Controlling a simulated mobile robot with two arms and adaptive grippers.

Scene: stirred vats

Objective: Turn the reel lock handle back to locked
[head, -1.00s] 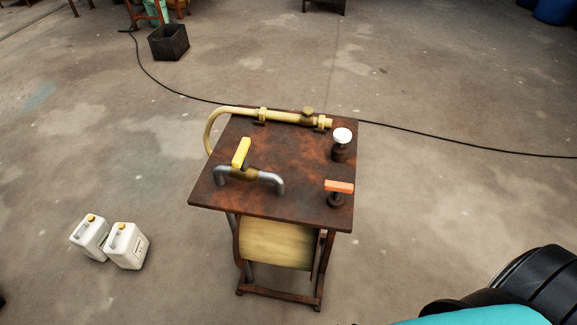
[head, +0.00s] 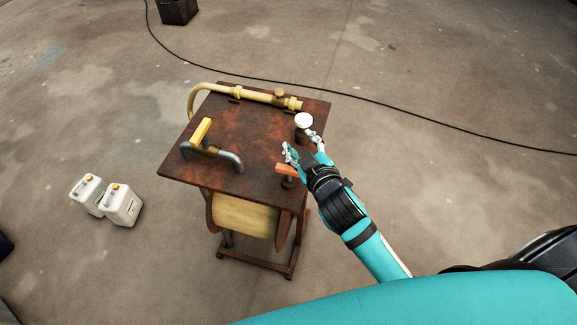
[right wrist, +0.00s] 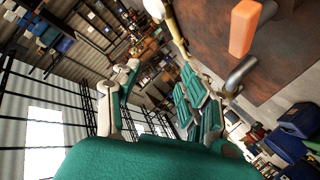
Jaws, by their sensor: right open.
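The rusty hose-reel cart (head: 250,125) stands in the middle of the head view. On its top at the front right is an orange bar handle (head: 287,169) on a dark post, which looks like the reel lock handle. It also shows at the top of the right wrist view (right wrist: 243,27). My right gripper (head: 304,149) is open and empty, just behind and right of the orange handle and near the white knob. I see no contact with the handle. The gripper's fingers also show in the right wrist view (right wrist: 160,82). My left gripper is not in view.
A white round knob (head: 304,120) stands behind the orange handle. A yellow lever (head: 202,131) on a grey pipe is at left, and a yellow hose pipe (head: 240,93) runs along the back. White canisters (head: 121,205) stand on the floor at left. A black cable crosses behind.

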